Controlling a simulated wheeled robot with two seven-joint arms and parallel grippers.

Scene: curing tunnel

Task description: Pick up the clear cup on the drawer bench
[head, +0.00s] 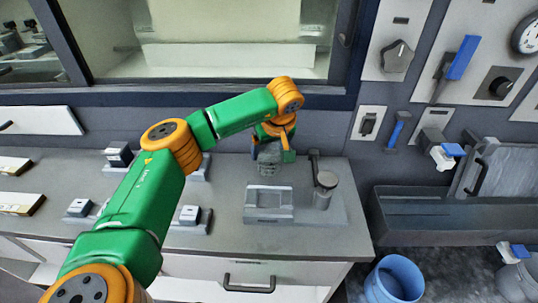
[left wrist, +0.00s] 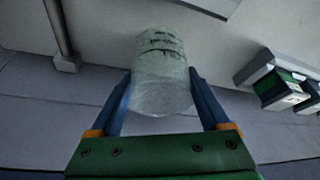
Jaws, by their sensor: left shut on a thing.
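The clear cup (left wrist: 160,80) is translucent with dark markings, and it sits between the two blue fingers of my left gripper (left wrist: 160,98) in the left wrist view. Both fingers touch its sides, so the gripper is shut on it. In the head view the cup (head: 269,159) shows small and greyish below my left gripper (head: 272,150), over the back part of the drawer bench (head: 230,238). I cannot tell whether its base touches the bench top. My right gripper is in neither view.
A grey tray-like fixture (head: 268,216) and a post with a round metal cylinder (head: 325,190) stand just in front and right of the cup. Several small blocks (head: 190,215) lie to the left. A blue bucket (head: 394,280) stands on the floor at right, below a trough (head: 430,222).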

